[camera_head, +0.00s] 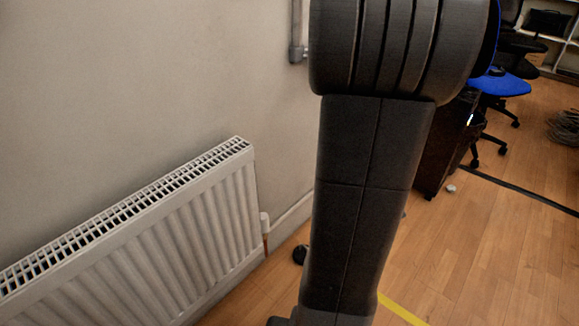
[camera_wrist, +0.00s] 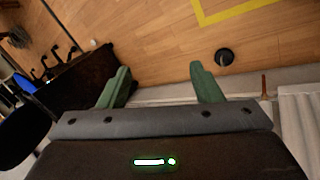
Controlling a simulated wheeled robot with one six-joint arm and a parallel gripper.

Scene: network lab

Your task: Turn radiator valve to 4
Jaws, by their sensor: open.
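The white panel radiator (camera_head: 150,235) stands along the wall at the left of the head view. It also shows at the right edge of the wrist view (camera_wrist: 302,120). A small white valve body (camera_head: 264,222) sits at the radiator's near right end, above a copper pipe (camera_head: 266,243). The copper pipe also shows in the wrist view (camera_wrist: 264,84). I cannot make out any number on the valve. My gripper (camera_wrist: 160,66) is open and empty, its two green fingers wide apart. It is apart from the radiator, which lies to its right in the wrist view. My arm hides the middle of the head view.
A black round object (camera_head: 300,254) lies on the wooden floor near the wall; it also shows in the wrist view (camera_wrist: 224,57). A dark cabinet (camera_wrist: 88,78) and blue chair (camera_head: 500,84) stand to the side. A yellow line (camera_head: 400,311) marks otherwise open floor.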

